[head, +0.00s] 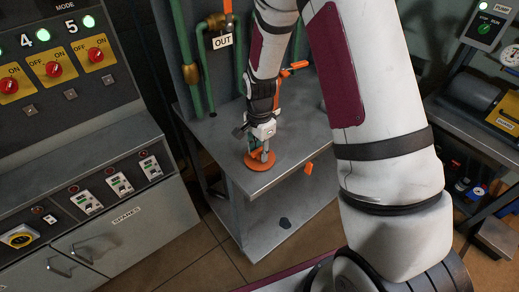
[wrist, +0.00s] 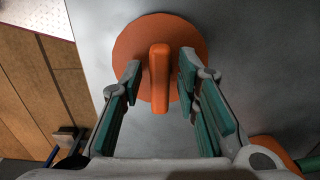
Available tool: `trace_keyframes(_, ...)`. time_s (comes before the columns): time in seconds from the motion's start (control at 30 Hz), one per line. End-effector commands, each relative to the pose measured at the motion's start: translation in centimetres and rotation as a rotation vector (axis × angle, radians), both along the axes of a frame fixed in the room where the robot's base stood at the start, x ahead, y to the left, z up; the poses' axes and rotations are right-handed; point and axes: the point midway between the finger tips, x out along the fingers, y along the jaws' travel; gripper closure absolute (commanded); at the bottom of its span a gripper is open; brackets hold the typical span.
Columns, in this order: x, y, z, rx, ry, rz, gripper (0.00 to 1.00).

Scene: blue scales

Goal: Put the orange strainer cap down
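The orange strainer cap (head: 256,164) is a flat round disc with a raised bar handle. It lies flat on the grey metal table (head: 219,141), close to the front left edge. In the wrist view the cap (wrist: 192,35) is below the fingers, with its bar handle upright between them. My gripper (head: 264,153) points down over the cap. In the wrist view my gripper (wrist: 160,78) is open, with one green-padded finger on each side of the handle and a narrow gap on both sides.
A control cabinet (head: 115,215) with red switches stands on the left. Green pipes with an OUT sign (head: 222,41) rise behind the table. An orange part (head: 309,168) sticks out at the table's front right edge. A bench with a gauge stands at the right.

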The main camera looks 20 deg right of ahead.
Motion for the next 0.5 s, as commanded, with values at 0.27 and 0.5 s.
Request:
trace_keyframes(0.27, 0.0, 0.0, 0.1, 0.0, 0.0, 0.0, 0.67)
trace_keyframes(0.5, 0.1, 0.0, 2.5, -0.001, -0.004, 0.0, 0.67)
